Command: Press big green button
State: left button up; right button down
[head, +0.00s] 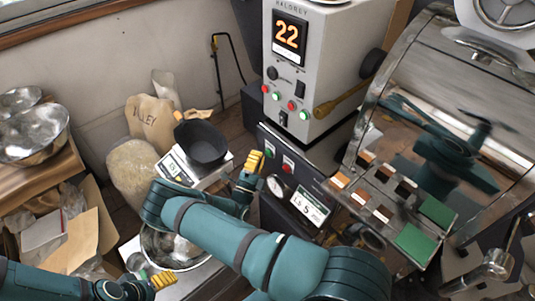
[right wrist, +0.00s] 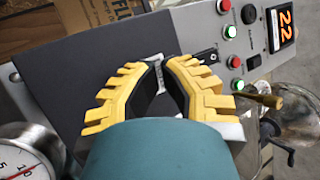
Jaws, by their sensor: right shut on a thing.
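A green button (head: 265,145) sits on the sloped dark control panel (head: 325,190), with a red button (head: 287,168) beside it. My right gripper (head: 250,164) is just in front of the panel by the green button; I cannot tell if it touches it. In the right wrist view its yellow fingers (right wrist: 165,65) reach over the grey panel (right wrist: 85,85), tips close together. The fingers hide the panel's buttons there. My left gripper (head: 152,280) is low at the left, away from the panel, its jaw opening unclear.
A grey machine (head: 320,60) with an orange "22" display (head: 289,35) and small red and green buttons stands behind the panel. A black pan (head: 205,143) on a scale is left of my right gripper. A metal drum (head: 445,85) is at the right.

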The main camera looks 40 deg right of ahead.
dwell(0.4)
jog(key=shift+d, duration=0.45)
jog(key=shift+w+d, duration=0.1)
jog(key=shift+d, duration=0.3)
dwell(0.8)
jog(key=shift+a, duration=0.1)
jog(key=shift+a+b, duration=0.3)
jog(key=shift+a, duration=0.45)
jog(key=a, duration=0.5)
jog(key=shift+s, duration=0.3)
dwell(0.8)
